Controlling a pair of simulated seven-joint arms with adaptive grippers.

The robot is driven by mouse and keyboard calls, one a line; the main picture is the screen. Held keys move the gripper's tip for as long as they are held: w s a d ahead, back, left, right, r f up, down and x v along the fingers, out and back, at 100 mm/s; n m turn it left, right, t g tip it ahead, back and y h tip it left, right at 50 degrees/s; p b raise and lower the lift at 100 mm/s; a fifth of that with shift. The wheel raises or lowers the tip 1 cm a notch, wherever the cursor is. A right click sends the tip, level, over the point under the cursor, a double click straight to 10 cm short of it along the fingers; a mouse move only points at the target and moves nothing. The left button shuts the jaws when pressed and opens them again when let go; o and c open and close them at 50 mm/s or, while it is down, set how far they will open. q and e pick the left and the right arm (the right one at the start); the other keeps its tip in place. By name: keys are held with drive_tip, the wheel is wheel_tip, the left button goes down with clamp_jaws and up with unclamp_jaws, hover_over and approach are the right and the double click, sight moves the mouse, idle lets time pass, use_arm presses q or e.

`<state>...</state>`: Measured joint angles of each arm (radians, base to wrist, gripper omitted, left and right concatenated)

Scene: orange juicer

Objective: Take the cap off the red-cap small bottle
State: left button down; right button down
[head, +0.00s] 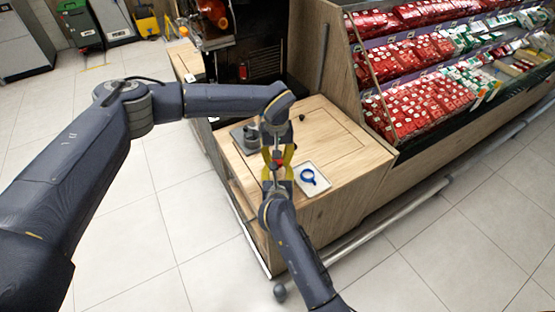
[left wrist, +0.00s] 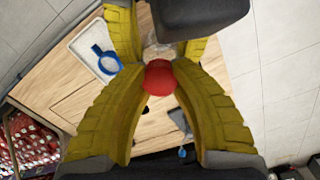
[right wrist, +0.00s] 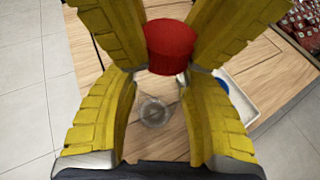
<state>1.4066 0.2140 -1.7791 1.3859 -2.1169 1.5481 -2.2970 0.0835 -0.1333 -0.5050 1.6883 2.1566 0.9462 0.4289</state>
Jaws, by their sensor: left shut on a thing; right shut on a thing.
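The red cap (head: 278,161) shows between my two grippers, above the wooden counter. My left gripper (left wrist: 157,72) is shut on the red cap (left wrist: 160,78), with its yellow fingers on both sides. My right gripper (right wrist: 158,75) is shut on the small clear bottle (right wrist: 152,112), its yellow fingers facing those of the left gripper. The red cap also shows in the right wrist view (right wrist: 170,45), between the left fingers. The bottle is transparent and mostly hidden by fingers, so I cannot tell whether cap and bottle are joined.
A white tray (head: 323,187) with a blue ring-shaped thing (head: 308,176) lies on the wooden counter (head: 345,155), right of my grippers. A grey container (head: 247,138) stands to the left. A shelf of red packs (head: 420,95) rises at the right.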

use_arm(q)
drive_tip(key=n, duration=0.7)
use_arm(e)
drive_tip(key=shift+f, duration=0.1)
use_arm(q)
drive_tip(key=n, duration=0.4)
drive_tip(key=shift+n, duration=0.4)
drive_tip(key=n, duration=0.7)
drive_tip(key=shift+n, duration=0.3)
drive_tip(key=n, duration=1.9)
drive_tip(key=shift+n, duration=0.3)
drive_tip(key=n, duration=0.4)
drive_tip(key=shift+r+n, duration=0.1)
drive_tip(key=shift+n, duration=0.2)
drive_tip(key=n, duration=0.6)
drive_tip(key=shift+r, duration=0.5)
